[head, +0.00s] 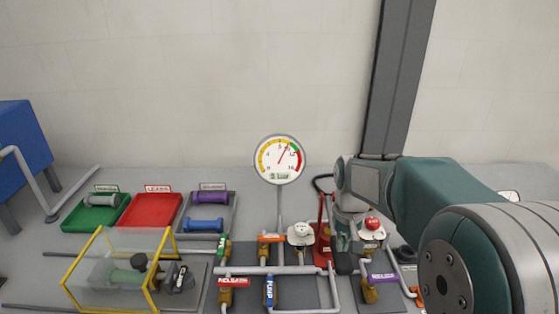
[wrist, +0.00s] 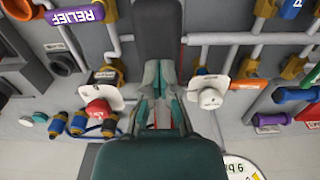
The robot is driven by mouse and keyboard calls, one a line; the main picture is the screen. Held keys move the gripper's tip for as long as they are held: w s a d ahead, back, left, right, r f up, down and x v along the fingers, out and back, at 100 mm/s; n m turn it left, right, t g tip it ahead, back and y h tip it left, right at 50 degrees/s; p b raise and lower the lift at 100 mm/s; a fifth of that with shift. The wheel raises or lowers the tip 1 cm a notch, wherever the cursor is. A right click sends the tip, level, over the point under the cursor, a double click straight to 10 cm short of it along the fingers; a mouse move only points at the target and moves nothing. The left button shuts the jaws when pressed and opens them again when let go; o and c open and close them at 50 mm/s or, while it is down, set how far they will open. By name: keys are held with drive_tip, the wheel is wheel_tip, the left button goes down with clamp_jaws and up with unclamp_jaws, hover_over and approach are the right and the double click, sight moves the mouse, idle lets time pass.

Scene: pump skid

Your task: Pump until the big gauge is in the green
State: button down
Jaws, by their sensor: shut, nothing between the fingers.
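The big round gauge (head: 279,160) stands on a post at the middle of the skid in the head view. Its needle points up and right, at or close to the small green band between yellow and red; the exact reading is too small to tell. A red hand pump (head: 324,238) stands right of the post, partly hidden by my gripper. My gripper (head: 344,262) is shut and empty, pointing down beside the pump. In the wrist view, my gripper (wrist: 157,80) reaches over the pipework; whether it touches the pump handle cannot be told. Part of the gauge face (wrist: 243,168) shows at the bottom.
A purple RELIEF valve handle (head: 382,278) and a red knob (head: 372,223) are close on the right. A white knob (head: 301,231) and a blue PUMP handle (head: 269,290) are left. A clear yellow-framed box (head: 122,269) and trays (head: 151,211) stand further left.

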wheel_tip(320, 180, up, 8)
drive_tip(key=shift+r, duration=0.2)
idle(0.3)
drive_tip(key=shift+f, duration=0.15)
idle(0.5)
drive_tip(key=shift+f, duration=4.75)
wheel_tip(320, 180, up, 10)
drive_tip(key=shift+f, duration=0.15)
drive_tip(key=shift+r, duration=2.55)
